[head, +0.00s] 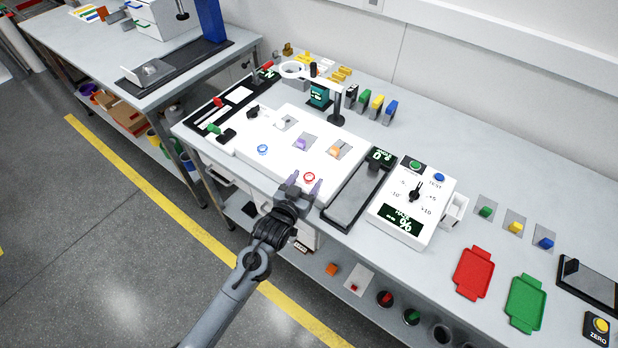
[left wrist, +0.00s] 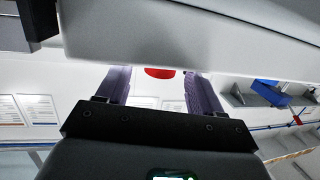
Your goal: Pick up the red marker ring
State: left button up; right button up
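The red marker ring (head: 309,177) lies on the bright white panel (head: 262,172), near its front right part. My left gripper (head: 306,179) is open, with its two fingertips at the panel's front edge on either side of the ring in the head view. In the left wrist view the purple-grey fingers (left wrist: 158,75) stand apart, and a red patch (left wrist: 160,72), likely the ring, shows between their tips, partly cut off by a pale surface. I cannot tell whether a finger touches it. My right gripper is in neither view.
A blue ring (head: 262,149) lies left on the panel, with purple (head: 301,144) and orange (head: 336,151) pieces behind. A dark tray (head: 350,198) and a white dial box (head: 412,205) stand to the right. A magnifier stand (head: 337,119) rises behind.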

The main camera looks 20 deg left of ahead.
pick_arm(q)
jog(key=c, duration=1.1)
